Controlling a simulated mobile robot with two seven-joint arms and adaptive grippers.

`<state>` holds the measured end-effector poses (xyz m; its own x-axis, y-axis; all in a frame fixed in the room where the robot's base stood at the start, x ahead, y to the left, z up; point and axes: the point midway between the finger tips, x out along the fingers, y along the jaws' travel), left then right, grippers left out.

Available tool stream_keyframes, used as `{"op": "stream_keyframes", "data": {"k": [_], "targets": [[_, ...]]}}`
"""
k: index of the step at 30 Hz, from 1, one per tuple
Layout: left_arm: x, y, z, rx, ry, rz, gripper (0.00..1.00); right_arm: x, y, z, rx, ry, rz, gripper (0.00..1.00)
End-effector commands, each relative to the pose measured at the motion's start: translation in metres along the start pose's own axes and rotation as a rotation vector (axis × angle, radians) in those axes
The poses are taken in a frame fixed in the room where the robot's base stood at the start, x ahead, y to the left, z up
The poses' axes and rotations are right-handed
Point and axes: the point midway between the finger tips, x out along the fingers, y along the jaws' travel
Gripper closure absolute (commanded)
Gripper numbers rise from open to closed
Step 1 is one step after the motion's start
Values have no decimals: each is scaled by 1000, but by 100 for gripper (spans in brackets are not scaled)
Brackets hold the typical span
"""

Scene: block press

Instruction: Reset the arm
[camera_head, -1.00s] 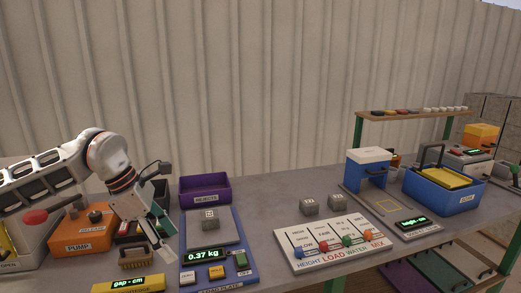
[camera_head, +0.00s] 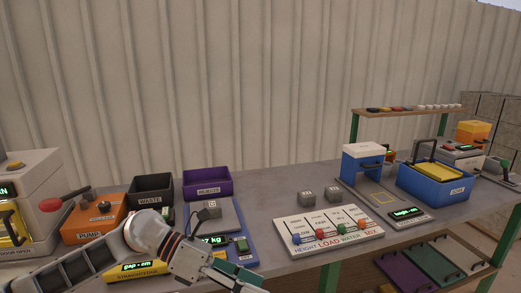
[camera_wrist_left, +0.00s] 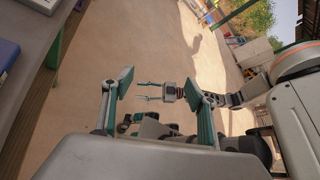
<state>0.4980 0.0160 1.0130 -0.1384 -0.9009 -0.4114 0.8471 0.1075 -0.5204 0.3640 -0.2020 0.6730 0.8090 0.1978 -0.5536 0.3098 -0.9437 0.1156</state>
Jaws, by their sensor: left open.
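My left arm reaches in from the lower left in the head view. Its left gripper (camera_head: 236,274) is at the table's front edge, in front of the load plate (camera_head: 247,246). In the left wrist view the left gripper (camera_wrist_left: 160,98) has its two green fingers wide apart with nothing between them. The floor shows beyond the fingers. A second gripper (camera_wrist_left: 168,92), small and further off, shows between them on another arm of mine; its two thin fingers are apart. My right gripper is not in the head view.
A grey block (camera_head: 208,209) sits on the load plate. Two grey blocks (camera_head: 307,199) stand behind the slider board (camera_head: 330,232). The waste bin (camera_head: 153,189), purple rejects bin (camera_head: 207,185), orange pump (camera_head: 92,221) and blue soak tub (camera_head: 432,185) stand around.

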Motion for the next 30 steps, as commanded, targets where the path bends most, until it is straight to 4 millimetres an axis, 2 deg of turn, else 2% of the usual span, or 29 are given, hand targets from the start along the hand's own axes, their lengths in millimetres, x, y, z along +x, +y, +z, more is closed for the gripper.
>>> {"op": "stream_keyframes", "data": {"k": [1, 3, 8, 13, 17, 20, 23, 26, 30], "targets": [[16, -11, 2, -66, -81, -58, 42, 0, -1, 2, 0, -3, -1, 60], [28, -22, 11, -161, -197, -123, 42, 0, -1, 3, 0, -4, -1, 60], [38, -33, 30, -416, -461, -252, 42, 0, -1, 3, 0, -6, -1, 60], [27, -16, 33, -737, -738, -354, 42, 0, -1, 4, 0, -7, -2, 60], [12, 13, 16, -1011, -945, -406, 42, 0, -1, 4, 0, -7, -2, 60], [0, 41, -14, -1233, -1099, -428, 42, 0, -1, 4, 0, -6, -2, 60], [-10, 68, -57, -1463, -1249, -437, 42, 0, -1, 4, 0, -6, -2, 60], [-16, 93, -115, -1701, -1395, -429, 42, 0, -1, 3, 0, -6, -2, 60], [-19, 110, -210, -2023, -1584, -393, 42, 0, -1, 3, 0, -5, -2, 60]]}}
